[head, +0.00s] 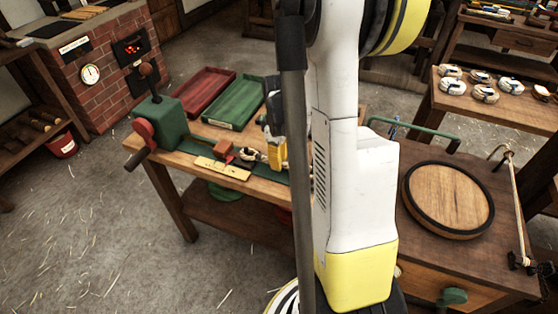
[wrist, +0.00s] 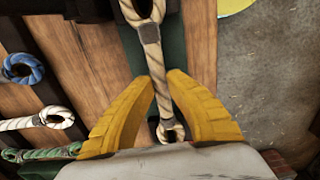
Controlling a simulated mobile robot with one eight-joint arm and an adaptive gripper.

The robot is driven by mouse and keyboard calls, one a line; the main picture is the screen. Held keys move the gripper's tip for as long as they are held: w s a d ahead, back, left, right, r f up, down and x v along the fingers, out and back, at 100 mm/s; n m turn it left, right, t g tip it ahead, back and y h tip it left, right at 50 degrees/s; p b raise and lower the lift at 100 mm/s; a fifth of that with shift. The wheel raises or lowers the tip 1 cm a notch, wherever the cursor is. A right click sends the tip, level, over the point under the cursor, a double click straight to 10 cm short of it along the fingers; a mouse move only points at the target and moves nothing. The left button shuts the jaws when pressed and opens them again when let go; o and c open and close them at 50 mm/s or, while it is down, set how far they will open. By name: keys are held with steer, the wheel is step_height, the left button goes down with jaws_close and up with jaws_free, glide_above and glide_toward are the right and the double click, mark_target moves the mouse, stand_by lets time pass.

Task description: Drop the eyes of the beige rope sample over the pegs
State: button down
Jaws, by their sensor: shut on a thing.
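The beige rope sample (wrist: 155,68) runs up and down the middle of the wrist view. It has an eye at the top and a smaller-looking eye at the bottom, with a dark grey band below the top eye. The yellow fingers of my gripper (wrist: 160,88) are shut on its middle stretch from both sides. In the head view my gripper (head: 279,158) is low over the front of the workbench, partly behind my arm. A pale looped rope end (head: 250,154) shows just left of it. I cannot make out the pegs in either view.
The workbench (head: 263,184) carries a green vise (head: 158,118), a red tray (head: 193,95), a green tray (head: 235,104) and a ruler-like strip (head: 222,168). Blue (wrist: 24,68), cream (wrist: 50,118) and green (wrist: 40,153) rope samples lie left of my fingers.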

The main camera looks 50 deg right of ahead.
steer(key=shift+f, duration=0.25)
steer(key=c, duration=1.4)
jaws_free()
steer(key=shift+r, duration=0.1)
steer(key=shift+r+p, duration=2.5)
steer(key=shift+r, duration=1)
step_height(320, 180, up, 12)
steer(key=shift+f, duration=0.1)
